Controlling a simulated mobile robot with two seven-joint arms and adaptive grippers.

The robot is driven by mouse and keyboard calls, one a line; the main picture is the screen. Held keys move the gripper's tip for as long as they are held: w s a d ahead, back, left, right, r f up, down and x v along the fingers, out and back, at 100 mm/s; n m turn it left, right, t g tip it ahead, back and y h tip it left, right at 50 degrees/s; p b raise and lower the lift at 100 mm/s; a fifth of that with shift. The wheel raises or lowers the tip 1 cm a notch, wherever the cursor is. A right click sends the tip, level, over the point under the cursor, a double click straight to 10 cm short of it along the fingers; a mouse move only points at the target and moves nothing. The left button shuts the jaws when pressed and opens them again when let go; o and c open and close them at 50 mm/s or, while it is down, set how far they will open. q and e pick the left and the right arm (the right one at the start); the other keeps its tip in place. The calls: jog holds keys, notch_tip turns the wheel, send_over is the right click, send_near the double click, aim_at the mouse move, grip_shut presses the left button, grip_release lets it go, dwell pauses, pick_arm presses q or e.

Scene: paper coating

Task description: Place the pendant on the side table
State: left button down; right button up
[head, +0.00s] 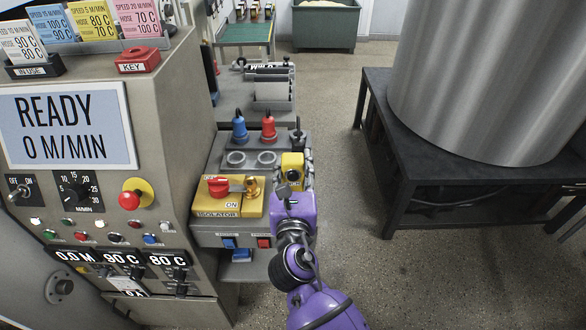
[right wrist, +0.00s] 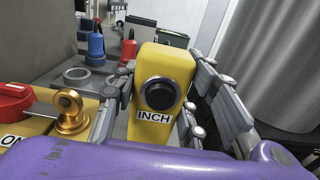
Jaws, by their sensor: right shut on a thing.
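The pendant is a yellow box with a round black button and an INCH label, seen in the head view (head: 292,161) and close up in the right wrist view (right wrist: 160,62). My right gripper (head: 293,174) has its grey fingers on both sides of the pendant and is shut on it. The pendant is upright beside the yellow isolator box (head: 231,206); I cannot tell whether its base touches the surface below. A dark low table (head: 388,84) stands to the right, under a large metal cylinder; I cannot tell if it is the side table. My left gripper is out of view.
Blue (head: 239,129) and red (head: 268,128) plugs stand behind. The large cylinder (head: 480,80) is an obstacle at right. Open floor (head: 335,125) lies between.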

jog(key=shift+f, duration=0.25)
jog(key=o, duration=1.2)
jog(key=shift+o, duration=0.2)
jog(key=shift+r, duration=0.25)
jog(key=s+b, duration=0.1)
jog(key=s, duration=1.1)
